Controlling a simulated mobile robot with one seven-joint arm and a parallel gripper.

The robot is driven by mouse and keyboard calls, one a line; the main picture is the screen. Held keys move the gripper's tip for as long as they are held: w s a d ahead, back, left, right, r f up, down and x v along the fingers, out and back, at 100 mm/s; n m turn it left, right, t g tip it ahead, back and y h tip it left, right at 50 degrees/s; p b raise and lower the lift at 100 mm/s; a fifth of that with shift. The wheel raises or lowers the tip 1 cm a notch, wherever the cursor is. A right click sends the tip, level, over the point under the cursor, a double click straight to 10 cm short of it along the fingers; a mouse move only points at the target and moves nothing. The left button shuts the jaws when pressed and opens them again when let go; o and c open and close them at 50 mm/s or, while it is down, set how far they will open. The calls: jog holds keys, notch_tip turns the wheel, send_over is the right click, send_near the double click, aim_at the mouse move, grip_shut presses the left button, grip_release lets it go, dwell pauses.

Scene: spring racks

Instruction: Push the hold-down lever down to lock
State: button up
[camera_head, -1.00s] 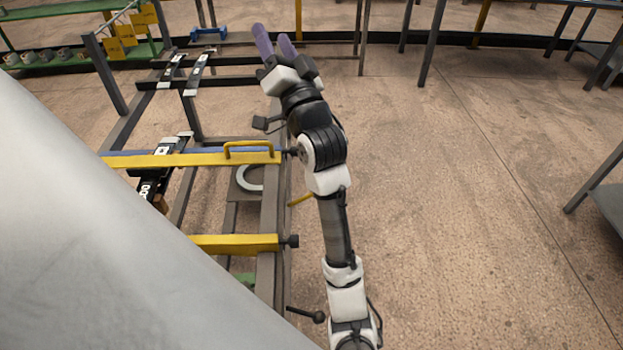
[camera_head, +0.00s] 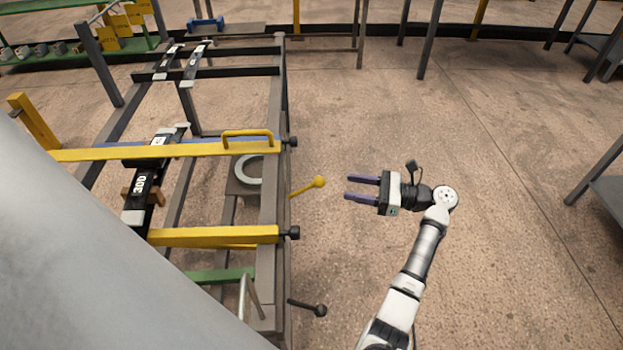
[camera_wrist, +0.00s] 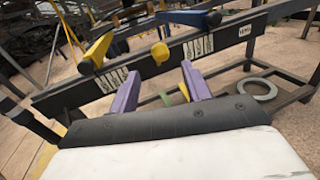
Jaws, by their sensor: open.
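A yellow lever with a round yellow knob (camera_head: 319,182) sticks out from the right side of the rack (camera_head: 268,205), between two yellow crossbars. Its knob also shows in the wrist view (camera_wrist: 160,54), above and beyond my fingers. A second lever with a black knob (camera_head: 320,310) sticks out lower along the same side. I cannot tell for certain which is the hold-down lever. My gripper (camera_head: 347,188) is open and empty, to the right of the yellow knob and apart from it, with its purple fingers pointing left at the rack.
The upper yellow crossbar (camera_head: 180,149) carries a handle; the lower yellow crossbar (camera_head: 213,236) lies nearer me. A black spring part marked 300 (camera_head: 140,184) and a grey ring (camera_head: 247,169) lie in the rack. The floor right of my arm is open. A grey table (camera_head: 607,190) stands far right.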

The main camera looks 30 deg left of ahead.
aim_at(322, 182)
jog(key=p+x, duration=0.2)
jog(key=x, duration=0.9)
jog(key=shift+a, duration=0.35)
jog(key=shift+c, duration=0.3)
grip_shut()
